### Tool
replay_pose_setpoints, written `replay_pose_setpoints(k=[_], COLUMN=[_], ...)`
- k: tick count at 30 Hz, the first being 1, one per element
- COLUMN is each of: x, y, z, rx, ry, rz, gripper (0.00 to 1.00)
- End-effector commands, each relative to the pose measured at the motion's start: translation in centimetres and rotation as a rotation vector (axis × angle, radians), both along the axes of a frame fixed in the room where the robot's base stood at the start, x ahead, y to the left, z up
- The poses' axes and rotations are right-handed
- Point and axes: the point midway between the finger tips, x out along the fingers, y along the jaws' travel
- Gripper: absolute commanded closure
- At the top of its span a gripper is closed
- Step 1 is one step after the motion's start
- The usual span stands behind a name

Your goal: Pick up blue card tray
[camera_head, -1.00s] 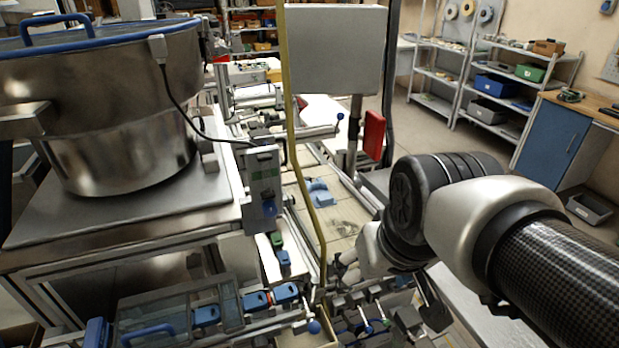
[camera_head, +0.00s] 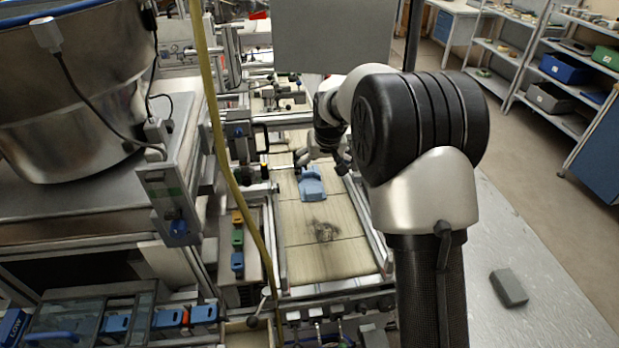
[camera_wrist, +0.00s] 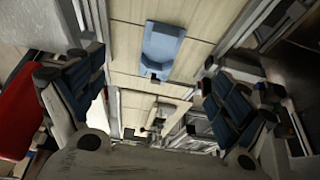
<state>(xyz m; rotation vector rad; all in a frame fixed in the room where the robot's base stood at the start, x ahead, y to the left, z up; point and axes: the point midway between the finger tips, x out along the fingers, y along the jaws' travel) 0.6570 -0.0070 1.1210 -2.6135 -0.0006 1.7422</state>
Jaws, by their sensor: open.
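The blue card tray (camera_head: 311,184) lies on the pale slatted conveyor surface (camera_head: 335,258), near its far end. It is a light blue holder with a raised part at one end. In the wrist view the tray (camera_wrist: 161,50) sits at the upper middle, between my finger pads but beyond them. My gripper (camera_head: 322,160) is just past the tray's far end in the head view. Its two blue-padded fingers stand wide apart in the wrist view (camera_wrist: 155,95), with nothing between them. Part of my gripper is hidden behind my arm in the head view.
Metal rails edge the conveyor on both sides. A yellow hose (camera_head: 229,160) hangs at the left, near a rack with orange, green and blue blocks (camera_head: 237,240). A large steel bowl (camera_head: 75,95) stands far left. A grey block (camera_head: 508,288) lies at the right.

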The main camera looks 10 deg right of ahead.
Motion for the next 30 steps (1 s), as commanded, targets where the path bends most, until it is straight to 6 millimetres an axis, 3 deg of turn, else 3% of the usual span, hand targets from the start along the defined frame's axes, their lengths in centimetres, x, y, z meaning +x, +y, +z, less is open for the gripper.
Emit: replay_pose_setpoints(k=[3, 12, 20, 30], x=[0.9, 3.2, 4.0, 5.5], y=[0.0, 0.1, 0.1, 0.8], z=[-2.9, -8.4, -10.1, -14.4], rx=[0.000, 0.000, 0.000, 0.000], ry=[0.005, 0.004, 0.002, 0.001], rz=[0.000, 0.000, 0.001, 0.000], gripper=[0.07, 0.07, 0.07, 0.07])
